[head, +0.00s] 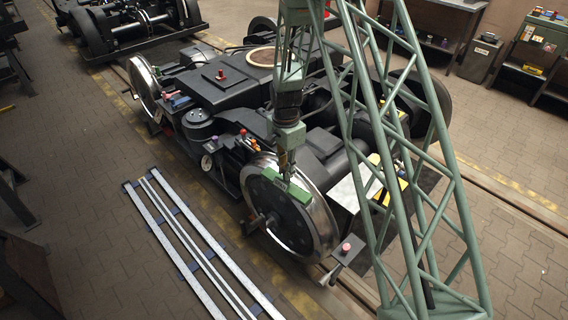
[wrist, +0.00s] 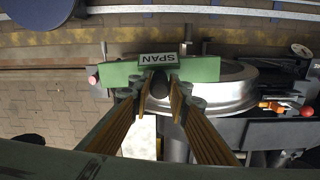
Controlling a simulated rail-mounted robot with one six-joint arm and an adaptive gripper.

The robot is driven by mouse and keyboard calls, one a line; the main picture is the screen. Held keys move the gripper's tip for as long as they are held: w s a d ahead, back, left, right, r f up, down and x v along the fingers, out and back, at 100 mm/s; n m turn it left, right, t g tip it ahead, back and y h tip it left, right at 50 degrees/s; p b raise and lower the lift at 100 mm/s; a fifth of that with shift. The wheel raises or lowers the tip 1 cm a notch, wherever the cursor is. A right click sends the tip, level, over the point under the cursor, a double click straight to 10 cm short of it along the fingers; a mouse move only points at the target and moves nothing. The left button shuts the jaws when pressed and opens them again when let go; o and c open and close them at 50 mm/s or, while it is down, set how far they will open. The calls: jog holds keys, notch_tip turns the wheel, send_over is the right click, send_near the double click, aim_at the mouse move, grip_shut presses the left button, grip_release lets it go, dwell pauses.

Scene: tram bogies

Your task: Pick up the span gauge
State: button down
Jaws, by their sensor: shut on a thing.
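The span gauge is a green bar with a pale SPAN label on a small raised block. In the head view the span gauge (head: 286,187) shows across the upper part of the near wheel (head: 292,215). I cannot tell whether it touches the wheel. My gripper (head: 284,168) points down onto the middle of the bar. In the wrist view the span gauge (wrist: 118,74) lies crosswise at the fingertips of my gripper (wrist: 161,88), which is shut on it by the block.
The black bogie (head: 225,80) fills the middle, with coloured knobs on top and another wheel (head: 143,78) at its far left. Pale rails (head: 190,245) lie on the floor at left. A red-topped post (head: 345,250) stands right of the near wheel. Open paving lies at left.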

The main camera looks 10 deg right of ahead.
jog(key=shift+s+a+r, duration=0.1)
jog(key=shift+s, duration=1.1)
